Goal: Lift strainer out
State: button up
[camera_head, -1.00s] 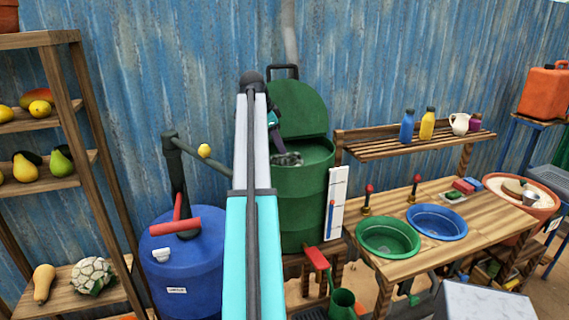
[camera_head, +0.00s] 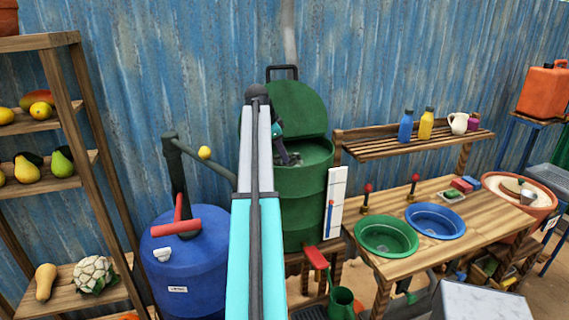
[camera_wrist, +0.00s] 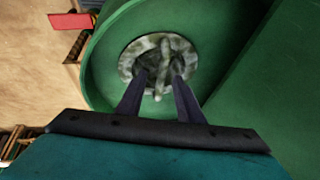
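The round strainer (camera_wrist: 128,62), grey and mottled, sits in the green top of the drum (camera_head: 302,215). A bar-like handle (camera_wrist: 161,58) runs across its middle in the wrist view. My gripper (camera_wrist: 160,77) reaches over the strainer, with its two dark fingers apart, one on each side of the handle. A gap shows between the fingers and the handle, and I see no contact. The fingertips are dark against the strainer, so their exact depth is unclear. In the head view my gripper (camera_head: 290,159) is at the drum's top and largely hides the strainer.
The drum's green lid (camera_head: 302,105) stands open behind the opening. A blue barrel (camera_head: 188,265) with a pump handle stands left. A wooden table (camera_head: 400,262) with green and blue basins stands right. A red tap (camera_head: 316,258) juts from the drum's lower front.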

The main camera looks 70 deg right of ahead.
jog(key=shift+p+x, duration=0.45)
jog(key=shift+x, duration=1)
grip_shut()
